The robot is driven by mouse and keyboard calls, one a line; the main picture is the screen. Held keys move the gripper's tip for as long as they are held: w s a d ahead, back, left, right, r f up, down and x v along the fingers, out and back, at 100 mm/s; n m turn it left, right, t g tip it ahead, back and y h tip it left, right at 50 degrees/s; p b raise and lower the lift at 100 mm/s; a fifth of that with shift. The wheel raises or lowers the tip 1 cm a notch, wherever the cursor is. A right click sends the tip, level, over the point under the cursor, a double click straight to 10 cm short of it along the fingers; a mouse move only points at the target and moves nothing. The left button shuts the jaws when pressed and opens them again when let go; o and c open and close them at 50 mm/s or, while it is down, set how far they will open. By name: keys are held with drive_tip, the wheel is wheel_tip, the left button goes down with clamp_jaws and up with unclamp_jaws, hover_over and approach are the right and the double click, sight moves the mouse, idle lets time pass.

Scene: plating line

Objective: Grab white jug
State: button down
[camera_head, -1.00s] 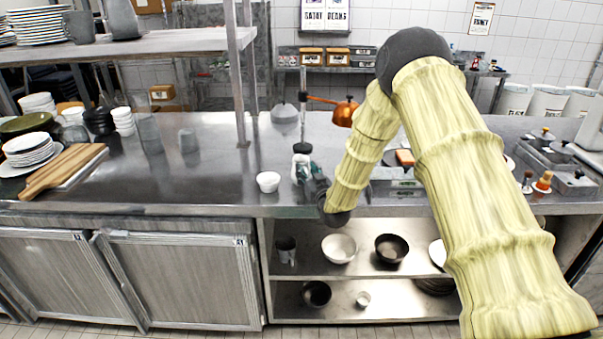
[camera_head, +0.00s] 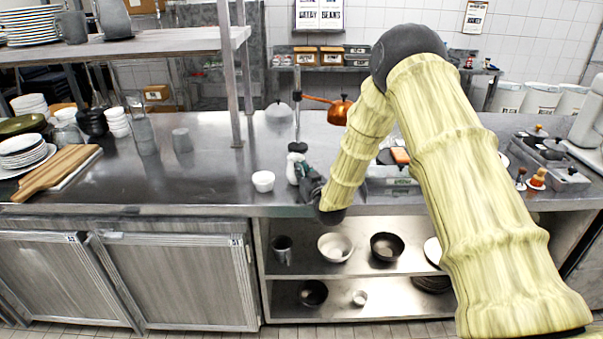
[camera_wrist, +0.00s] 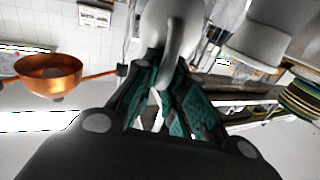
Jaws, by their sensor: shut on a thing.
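My gripper (camera_wrist: 163,85) has its teal-padded fingers closed around the handle of a white jug (camera_wrist: 180,22) in the wrist view. The jug's body is partly cut off by the top edge there. In the head view the white jug (camera_head: 295,168) shows upright and small just past my gripper (camera_head: 306,178), over the counter near its front edge. The gripper and wrist hide part of the jug. I cannot tell whether its base touches the counter.
A small white bowl (camera_head: 263,181) stands just left of the jug on the steel counter (camera_head: 215,185). A copper pan (camera_head: 339,108) is behind. A shelf post (camera_head: 235,90) rises at the back left. Wooden boards (camera_head: 58,172) and plates (camera_head: 24,150) are at the far left.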

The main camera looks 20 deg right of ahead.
drive_tip(key=shift+r+b, duration=0.75)
drive_tip(key=shift+r, duration=0.9)
drive_tip(key=s+d+b, duration=0.2)
drive_tip(key=s, duration=0.5)
drive_tip(key=s+d+r+b, duration=0.1)
drive_tip(key=s+d, duration=0.2)
drive_tip(key=s, duration=0.5)
drive_tip(key=shift+d+r+b, duration=0.25)
drive_tip(key=shift+d+b, duration=0.05)
drive_tip(key=shift+b, duration=0.05)
